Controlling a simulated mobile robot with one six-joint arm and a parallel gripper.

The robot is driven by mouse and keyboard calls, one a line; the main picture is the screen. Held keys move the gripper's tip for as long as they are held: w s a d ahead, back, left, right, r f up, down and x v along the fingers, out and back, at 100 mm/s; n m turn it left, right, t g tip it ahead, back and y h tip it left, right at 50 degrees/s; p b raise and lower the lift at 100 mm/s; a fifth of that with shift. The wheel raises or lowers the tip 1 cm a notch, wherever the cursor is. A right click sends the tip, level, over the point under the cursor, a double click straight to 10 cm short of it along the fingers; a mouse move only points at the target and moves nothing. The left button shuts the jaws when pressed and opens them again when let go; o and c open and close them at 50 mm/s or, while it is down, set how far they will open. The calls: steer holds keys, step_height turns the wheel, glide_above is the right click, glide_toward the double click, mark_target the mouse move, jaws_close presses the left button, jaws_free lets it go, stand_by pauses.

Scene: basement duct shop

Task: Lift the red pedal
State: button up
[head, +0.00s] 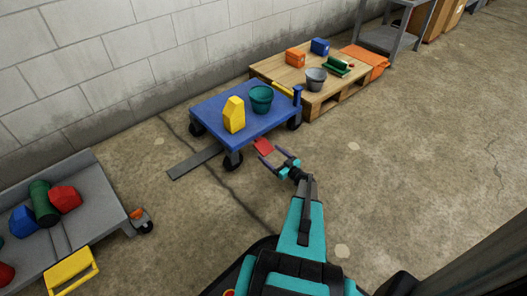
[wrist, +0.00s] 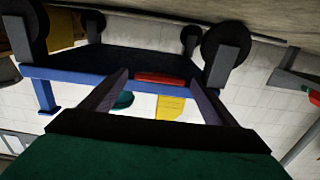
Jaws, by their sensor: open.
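The red pedal (head: 264,146) sticks out low at the near edge of the blue cart (head: 217,104), in the head view. My gripper (head: 269,154) is open just in front of it, with one finger toward each side. In the wrist view, which shows the cart upside down, the pedal (wrist: 160,78) is a thin red bar between the fingers of my open gripper (wrist: 158,76). The pedal looks a little beyond the fingertips; I cannot tell whether they touch it. Nothing is held.
On the cart stand a yellow bottle (head: 234,115) and a green bucket (head: 261,99). A pallet (head: 290,72) with boxes and a grey bucket (head: 315,80) stands behind, right. A grey cart (head: 95,206) with several coloured objects is at left. Floor to the right is clear.

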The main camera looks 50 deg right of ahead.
mark_target(264, 149)
steer(key=shift+w+d+b, duration=0.15)
steer(key=shift+w+b, duration=0.3)
steer(key=shift+w, duration=1)
steer(key=shift+w+d+b, duration=0.1)
steer(key=shift+w+b, duration=0.3)
steer(key=shift+w, duration=1.05)
steer(key=c, duration=1.5)
steer(key=shift+a, duration=0.1)
steer(key=shift+r, duration=0.1)
